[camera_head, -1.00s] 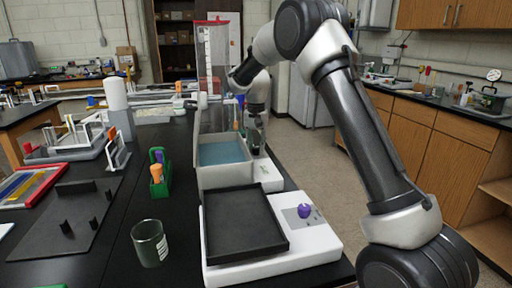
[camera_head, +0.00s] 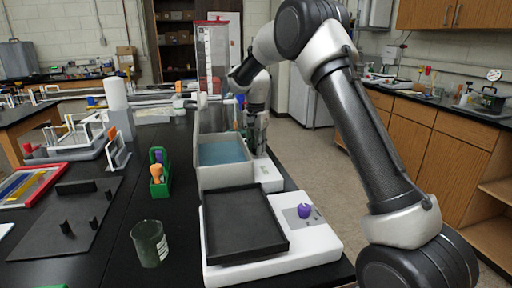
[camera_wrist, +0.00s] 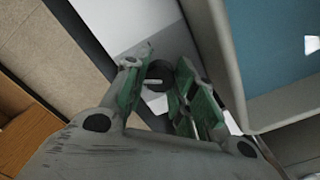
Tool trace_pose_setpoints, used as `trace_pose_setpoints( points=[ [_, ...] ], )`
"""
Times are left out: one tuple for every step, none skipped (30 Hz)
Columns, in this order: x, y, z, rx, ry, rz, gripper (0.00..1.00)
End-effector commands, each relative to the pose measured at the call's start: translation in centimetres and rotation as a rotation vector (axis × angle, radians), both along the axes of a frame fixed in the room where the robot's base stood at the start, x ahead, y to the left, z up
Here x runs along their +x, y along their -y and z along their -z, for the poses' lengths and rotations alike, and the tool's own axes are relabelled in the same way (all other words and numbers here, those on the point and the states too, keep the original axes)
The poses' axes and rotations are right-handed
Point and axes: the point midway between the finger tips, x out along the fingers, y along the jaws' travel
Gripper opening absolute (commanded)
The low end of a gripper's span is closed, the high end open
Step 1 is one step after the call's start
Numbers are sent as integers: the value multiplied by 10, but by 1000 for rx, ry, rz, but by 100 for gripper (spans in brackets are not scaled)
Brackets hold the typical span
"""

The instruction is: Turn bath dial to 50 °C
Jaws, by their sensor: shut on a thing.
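The water bath (camera_head: 222,178) is a grey tank with blue water, standing on the black bench in the head view. Its wall shows at the right of the wrist view (camera_wrist: 222,55). The bath dial (camera_wrist: 159,71) is a dark round knob with a pale mark, on the light base beside the tank. My gripper (camera_wrist: 160,80) has green-padded fingers on either side of the dial and is shut on it. In the head view my gripper (camera_head: 257,145) points down at the right side of the tank and hides the dial. I cannot read the scale or the set temperature.
A white device with a black tray (camera_head: 240,225) and a purple knob (camera_head: 304,210) stands in front of the bath. A green-tinted beaker (camera_head: 149,243) and a green rack (camera_head: 159,180) stand to the left. The bench's right edge is close to my gripper.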

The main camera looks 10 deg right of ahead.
Motion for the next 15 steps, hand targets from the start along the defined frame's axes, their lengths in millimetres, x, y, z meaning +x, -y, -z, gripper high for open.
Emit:
trace_pose_setpoints(
  points=[
    [2,0,-2,0,8,-1,3],
    [2,0,-2,0,8,-1,3],
    [2,0,-2,0,8,-1,3],
    [2,0,-2,0,8,-1,3],
    [2,0,-2,0,8,-1,3],
    [2,0,-2,-1,8,-1,34],
    [2,0,-2,0,7,-1,39],
    [2,0,-2,0,7,-1,45],
    [2,0,-2,0,6,-1,49],
    [1,0,-2,0,6,-1,49],
    [1,0,-1,-1,5,-1,49],
    [1,0,-1,0,4,-1,49],
    [1,0,-1,0,4,-1,49],
    [1,0,-1,0,4,-1,49],
    [1,0,-1,0,3,-1,49]
  ],
)
